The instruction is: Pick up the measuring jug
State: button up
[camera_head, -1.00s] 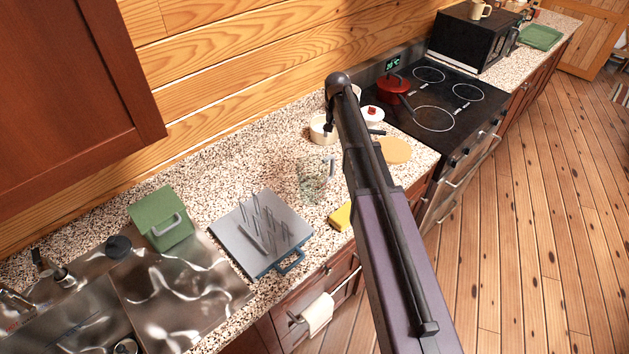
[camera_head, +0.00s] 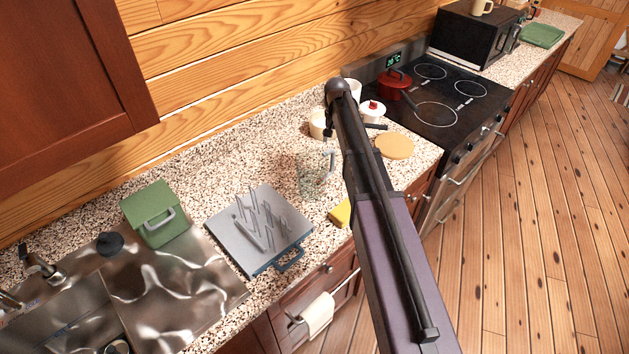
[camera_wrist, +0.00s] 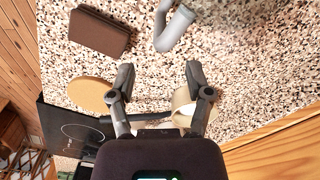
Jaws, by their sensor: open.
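The measuring jug (camera_head: 312,178) is clear glass and hard to see against the speckled counter. It stands upright in the head view, left of my arm, with a grey handle on its right side. In the wrist view the grey curved handle (camera_wrist: 176,28) shows at the top, beyond my fingertips; the glass body is barely visible. My gripper (camera_wrist: 160,74) is open with nothing between its fingertips, apart from the handle. In the head view my arm hides most of the gripper.
A yellow sponge (camera_head: 340,213) and a dish rack (camera_head: 260,232) lie near the jug. A round wooden board (camera_head: 395,145), a white pot with a red knob (camera_head: 372,111) and a cream container (camera_head: 318,124) stand towards the stove (camera_head: 440,95). A green box (camera_head: 150,212) is left.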

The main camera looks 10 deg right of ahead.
aim_at(333, 157)
jog(key=shift+f+b, duration=1.35)
jog(key=shift+f, duration=0.3)
jog(key=shift+f, duration=0.1)
jog(key=shift+s+f+b, duration=0.1)
jog(key=shift+f+b, duration=2.4)
jog(key=shift+b, duration=0.1)
